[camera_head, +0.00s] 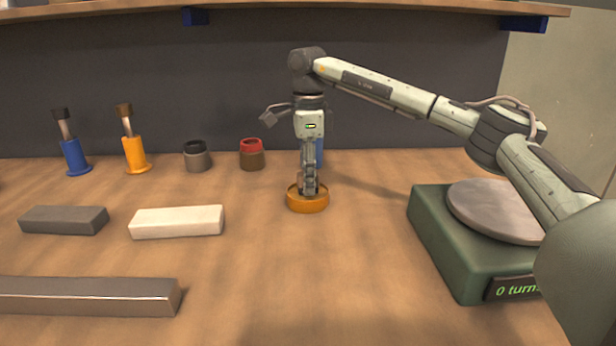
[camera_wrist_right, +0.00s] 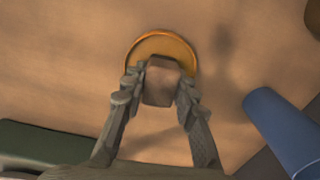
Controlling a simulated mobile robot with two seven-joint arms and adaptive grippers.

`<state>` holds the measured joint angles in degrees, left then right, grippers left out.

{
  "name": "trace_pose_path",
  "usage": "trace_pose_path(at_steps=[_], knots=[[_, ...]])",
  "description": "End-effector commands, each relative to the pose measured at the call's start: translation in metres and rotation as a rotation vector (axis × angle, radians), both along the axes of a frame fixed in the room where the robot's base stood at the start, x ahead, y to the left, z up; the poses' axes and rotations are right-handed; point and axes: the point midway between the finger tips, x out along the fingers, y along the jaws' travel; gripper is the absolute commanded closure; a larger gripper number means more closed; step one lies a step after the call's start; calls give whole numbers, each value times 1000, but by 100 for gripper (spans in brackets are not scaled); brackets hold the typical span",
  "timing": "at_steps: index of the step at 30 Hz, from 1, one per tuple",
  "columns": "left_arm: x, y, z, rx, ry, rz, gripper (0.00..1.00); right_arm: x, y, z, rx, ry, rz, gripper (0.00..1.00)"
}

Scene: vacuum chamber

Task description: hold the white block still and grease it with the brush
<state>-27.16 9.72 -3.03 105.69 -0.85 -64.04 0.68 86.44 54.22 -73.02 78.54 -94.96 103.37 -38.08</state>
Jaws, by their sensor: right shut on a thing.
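The white block (camera_head: 177,222) lies flat on the table, left of centre in the head view. My right gripper (camera_head: 309,188) points straight down at a round orange dish or lid (camera_head: 307,206), to the right of the block. In the wrist view its fingers are shut on a small brown piece (camera_wrist_right: 161,82) in front of the orange rim (camera_wrist_right: 160,36). I cannot tell whether the piece is joined to the orange thing. Brush-like tools with dark tops stand upright at the back left, one blue (camera_head: 74,156), one orange (camera_head: 135,153). My left gripper is out of view.
A dark grey block (camera_head: 64,220) and a long metal bar (camera_head: 90,295) lie at left. A grey pot (camera_head: 197,160) and a red-topped brown pot (camera_head: 251,157) stand behind. A blue cylinder (camera_wrist_right: 283,128) is near my gripper. A green turntable (camera_head: 445,245) reads "0 turn".

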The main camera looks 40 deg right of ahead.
Motion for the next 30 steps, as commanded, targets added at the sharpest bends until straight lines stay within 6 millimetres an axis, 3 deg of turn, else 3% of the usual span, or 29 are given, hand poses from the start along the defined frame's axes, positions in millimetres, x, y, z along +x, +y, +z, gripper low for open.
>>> trace_pose_path(at_steps=[30], knots=[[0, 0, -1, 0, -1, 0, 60, 0, 0, -6, 0, 0, 0, 95]])
